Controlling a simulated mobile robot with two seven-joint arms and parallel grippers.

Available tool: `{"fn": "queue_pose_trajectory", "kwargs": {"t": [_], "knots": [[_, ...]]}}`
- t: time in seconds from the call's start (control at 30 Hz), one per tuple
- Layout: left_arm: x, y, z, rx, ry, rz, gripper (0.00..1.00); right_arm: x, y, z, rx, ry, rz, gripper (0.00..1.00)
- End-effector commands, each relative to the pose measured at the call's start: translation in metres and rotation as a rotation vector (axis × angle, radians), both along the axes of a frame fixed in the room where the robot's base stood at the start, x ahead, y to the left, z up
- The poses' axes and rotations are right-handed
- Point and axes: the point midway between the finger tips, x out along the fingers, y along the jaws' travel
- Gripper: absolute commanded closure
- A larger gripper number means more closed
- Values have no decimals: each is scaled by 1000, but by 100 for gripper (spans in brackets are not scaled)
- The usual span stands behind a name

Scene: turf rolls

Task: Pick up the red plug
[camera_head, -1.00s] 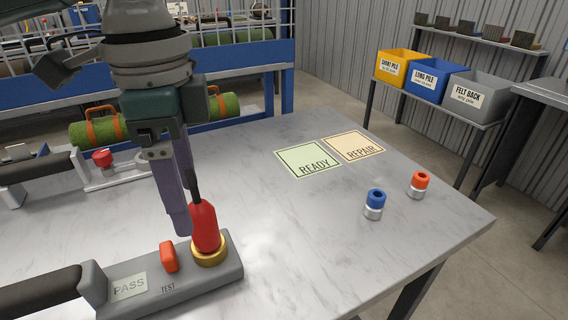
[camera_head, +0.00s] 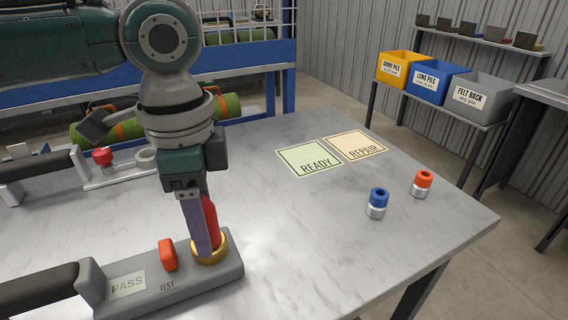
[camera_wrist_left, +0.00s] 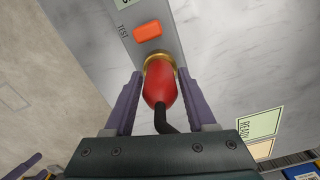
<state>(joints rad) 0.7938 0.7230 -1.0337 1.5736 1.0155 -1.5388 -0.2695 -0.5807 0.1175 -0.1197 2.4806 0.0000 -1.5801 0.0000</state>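The red plug (camera_head: 210,222) stands upright in the brass ring socket (camera_head: 211,249) of the grey test block (camera_head: 188,279). My left gripper (camera_head: 203,250) is lowered over it from above. In the left wrist view, my left gripper's purple fingers (camera_wrist_left: 159,76) stand on either side of the plug (camera_wrist_left: 159,90), with narrow gaps showing, so it looks open around it. The plug's black cable bends toward the palm. In the head view a finger hides part of the plug. Purple fingertips, likely my right gripper's (camera_wrist_left: 30,169), show apart at the wrist view's lower left corner.
An orange-red switch (camera_head: 167,255) sits beside the socket. A blue-topped piece (camera_head: 377,203) and an orange-topped piece (camera_head: 422,184) stand at right. READY (camera_head: 309,158) and REPAIR (camera_head: 354,145) mats lie at the back. The middle of the table is clear.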

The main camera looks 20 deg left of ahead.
Motion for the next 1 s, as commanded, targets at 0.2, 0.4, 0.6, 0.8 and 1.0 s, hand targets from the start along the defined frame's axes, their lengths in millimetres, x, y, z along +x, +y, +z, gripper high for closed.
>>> {"fn": "queue_pose_trajectory", "kwargs": {"t": [0.2,0.4,0.6,0.8,1.0], "knots": [[0,0,0,0,0,0,70,0,0,0,0,1,0,0],[0,0,0,0,0,0,92,0,0,0,0,1,1,0],[0,0,0,0,0,0,100,0,0,0,0,1,1,0],[0,0,1,-1,-1,0,100,0,-1,0,-3,1,3,0],[1,0,6,-1,-2,0,100,0,-1,1,-5,1,4,0]]}}
